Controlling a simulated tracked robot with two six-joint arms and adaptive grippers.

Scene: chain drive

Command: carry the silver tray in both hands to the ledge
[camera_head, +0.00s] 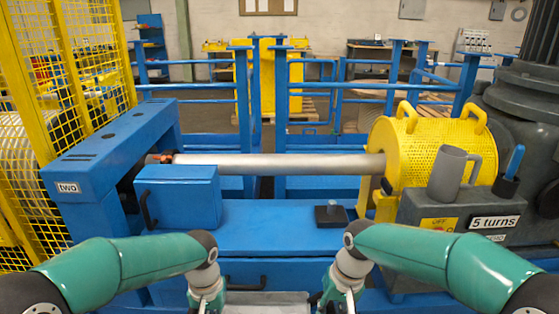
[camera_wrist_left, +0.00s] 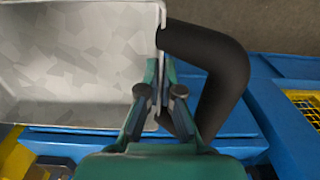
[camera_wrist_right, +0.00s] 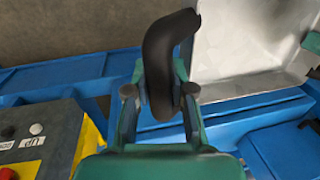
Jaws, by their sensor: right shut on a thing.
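The silver tray (camera_head: 268,298) shows only in part at the bottom of the head view, between my two grippers. In the left wrist view its pale inside (camera_wrist_left: 75,60) looks empty. My left gripper (camera_wrist_left: 161,72) has its fingers on either side of the tray's right rim, beside a black handle (camera_wrist_left: 228,75). A narrow gap shows between these fingers; whether they press on the rim is unclear. My right gripper (camera_wrist_right: 160,85) is shut on the tray's other black handle (camera_wrist_right: 165,38). The tray (camera_wrist_right: 235,45) extends to its right. I cannot identify the ledge.
A blue bench (camera_head: 270,225) lies beyond the tray, with a blue box (camera_head: 178,197) at left and a small dark block (camera_head: 331,214). A yellow guard (camera_head: 420,150) and grey control box (camera_head: 440,215) with a mug stand at right. A yellow mesh fence (camera_head: 70,70) stands left.

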